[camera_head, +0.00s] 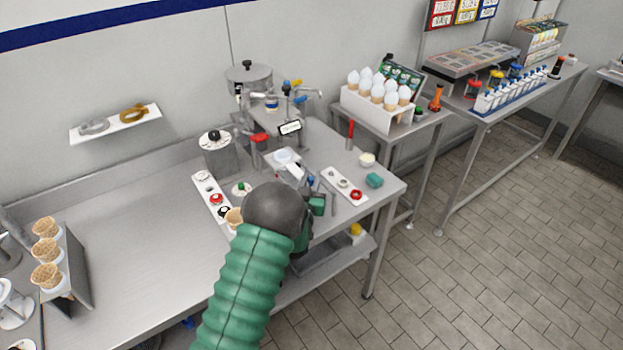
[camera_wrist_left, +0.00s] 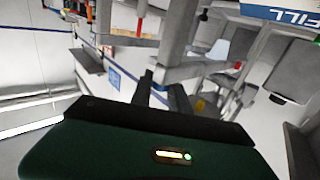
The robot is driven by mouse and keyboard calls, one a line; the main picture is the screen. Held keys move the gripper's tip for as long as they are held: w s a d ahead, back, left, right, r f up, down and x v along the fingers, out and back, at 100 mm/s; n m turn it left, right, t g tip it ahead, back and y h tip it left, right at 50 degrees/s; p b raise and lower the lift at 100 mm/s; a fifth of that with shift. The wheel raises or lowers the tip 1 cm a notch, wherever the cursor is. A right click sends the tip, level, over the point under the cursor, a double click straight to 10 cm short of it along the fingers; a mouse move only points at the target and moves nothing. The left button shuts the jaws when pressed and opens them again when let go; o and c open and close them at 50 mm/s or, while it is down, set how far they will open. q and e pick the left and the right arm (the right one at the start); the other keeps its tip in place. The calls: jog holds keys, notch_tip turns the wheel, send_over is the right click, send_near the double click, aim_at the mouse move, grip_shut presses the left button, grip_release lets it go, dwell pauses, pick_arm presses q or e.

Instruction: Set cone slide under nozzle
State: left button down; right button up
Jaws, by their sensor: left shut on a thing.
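My left gripper (camera_head: 303,182) reaches over the steel table at the dispensing machine. In the left wrist view its two dark fingers (camera_wrist_left: 163,92) are shut on a grey metal part (camera_wrist_left: 200,72), which seems to be the cone slide. My wrist and the gripper's green body hide much of this part in the head view. The dispensing machine (camera_head: 270,103) stands just behind the gripper, with coloured handles and a small white sign (camera_head: 290,128). I cannot make out the nozzle's opening, or whether the slide sits under it. My right gripper is out of view.
More cones (camera_head: 46,250) stand far left. The table's left middle is clear.

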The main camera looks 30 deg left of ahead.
aim_at(294, 167)
pick_arm(q)
jog(key=a, duration=0.1)
jog(key=w+a+b, duration=0.1)
jog(key=a+b, duration=0.1)
jog(key=a, duration=0.1)
jog(key=shift+w, duration=0.3)
jog(key=shift+a+r, duration=0.1)
jog(key=c, duration=1.4)
grip_release()
jog(key=shift+w, duration=0.1)
jog(key=shift+o, duration=0.6)
jog(key=shift+a, duration=0.2)
